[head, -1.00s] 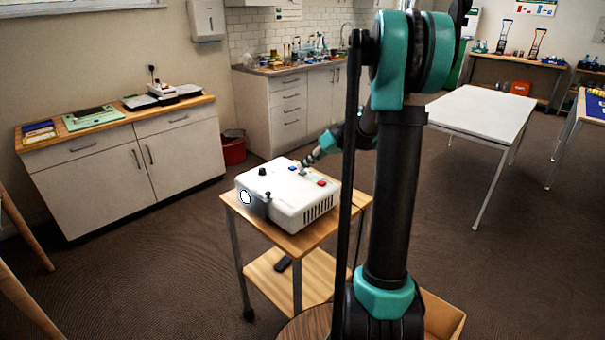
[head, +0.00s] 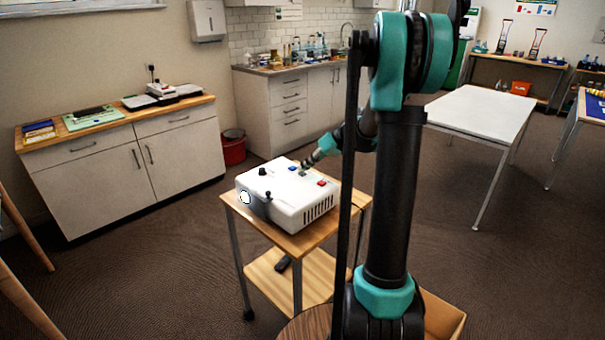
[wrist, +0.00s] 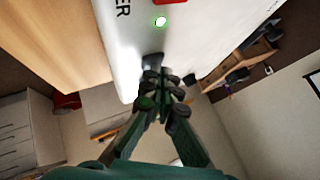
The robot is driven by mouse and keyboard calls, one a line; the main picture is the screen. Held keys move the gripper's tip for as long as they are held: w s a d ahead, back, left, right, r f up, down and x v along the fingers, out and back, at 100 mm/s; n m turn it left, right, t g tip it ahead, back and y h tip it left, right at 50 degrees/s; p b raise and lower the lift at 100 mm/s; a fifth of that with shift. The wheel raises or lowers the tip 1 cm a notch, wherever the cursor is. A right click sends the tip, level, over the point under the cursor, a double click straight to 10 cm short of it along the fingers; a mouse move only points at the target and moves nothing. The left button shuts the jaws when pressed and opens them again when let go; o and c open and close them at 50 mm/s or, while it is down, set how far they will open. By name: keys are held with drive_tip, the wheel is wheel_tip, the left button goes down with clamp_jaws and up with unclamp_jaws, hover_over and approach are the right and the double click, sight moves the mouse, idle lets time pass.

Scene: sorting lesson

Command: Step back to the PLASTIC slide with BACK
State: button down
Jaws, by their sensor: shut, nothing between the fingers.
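A white slide projector (head: 298,210) stands on a small wooden cart, its bright lens facing the front left. On its top are a blue button (head: 293,168), a red button (head: 321,183) and a black knob (head: 262,171). My gripper (head: 304,172) is shut and points down at the projector top between the blue and red buttons; I cannot tell whether it touches. In the wrist view my closed fingertips (wrist: 160,82) are beside a dark part on the white casing. The red button there is cut off, with a green light beside it. No BACK label or projected slide is readable.
The cart (head: 273,268) has a lower shelf holding a small dark object. A low cabinet (head: 120,170) stands at the left and a red bin (head: 233,148) behind the cart. A white table (head: 482,112) stands at the right. Open carpet lies between them.

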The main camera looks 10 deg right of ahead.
sight(305, 173)
idle(0.6)
drive_tip(key=shift+r, duration=0.75)
drive_tip(key=shift+r, duration=0.1)
drive_tip(key=shift+r, duration=2.45)
drive_tip(key=shift+d, duration=0.1)
